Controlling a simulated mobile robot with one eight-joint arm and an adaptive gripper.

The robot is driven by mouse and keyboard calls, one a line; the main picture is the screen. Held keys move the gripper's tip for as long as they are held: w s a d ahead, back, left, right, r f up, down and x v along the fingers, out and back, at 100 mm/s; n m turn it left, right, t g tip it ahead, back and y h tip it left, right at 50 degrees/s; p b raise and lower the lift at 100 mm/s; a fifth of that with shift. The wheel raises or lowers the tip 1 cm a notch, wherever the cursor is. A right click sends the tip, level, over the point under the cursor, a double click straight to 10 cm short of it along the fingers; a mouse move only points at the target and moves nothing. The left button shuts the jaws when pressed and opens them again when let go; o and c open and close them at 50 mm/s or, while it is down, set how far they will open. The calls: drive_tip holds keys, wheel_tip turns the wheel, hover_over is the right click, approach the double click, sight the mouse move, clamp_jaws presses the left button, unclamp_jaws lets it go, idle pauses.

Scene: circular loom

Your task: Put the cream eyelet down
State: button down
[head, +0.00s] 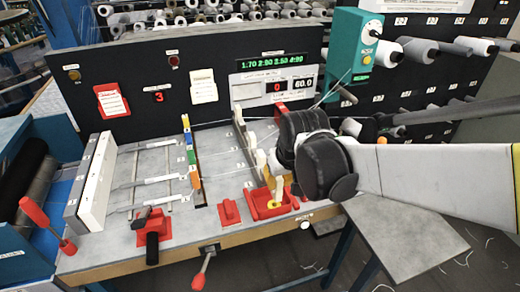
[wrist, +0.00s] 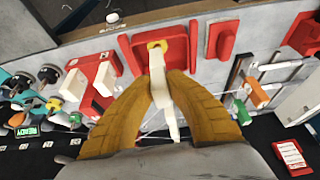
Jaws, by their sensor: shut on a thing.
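The cream eyelet (wrist: 158,82) is a slim pale piece between my fingers in the wrist view. A yellow ring (wrist: 157,47) shows at its far end, over the red tray (wrist: 125,47). My gripper (wrist: 162,84) is shut on the eyelet with its two tan fingers. In the head view my gripper (head: 287,181) is at the right rear side of the red tray (head: 254,207), and the yellow ring (head: 277,203) shows over the tray. I cannot tell whether the eyelet touches the tray floor. My dark wrist hides part of the scene behind.
A small red block (head: 230,211) stands left of the tray. Several cream upright pieces stand behind it in a row. A teal box (head: 353,52) stands at the back right.

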drive_tip(key=a+f+b, duration=0.1)
drive_tip(key=f, duration=0.1)
drive_tip(key=a+f+b, duration=0.1)
drive_tip(key=f, duration=0.1)
drive_tip(key=a+f+b, duration=0.1)
drive_tip(key=a+f, duration=0.1)
drive_tip(key=shift+w+f, duration=0.3)
drive_tip(key=shift+f, duration=0.05)
drive_tip(key=shift+r, duration=0.15)
drive_tip(key=c, duration=1.5)
unclamp_jaws()
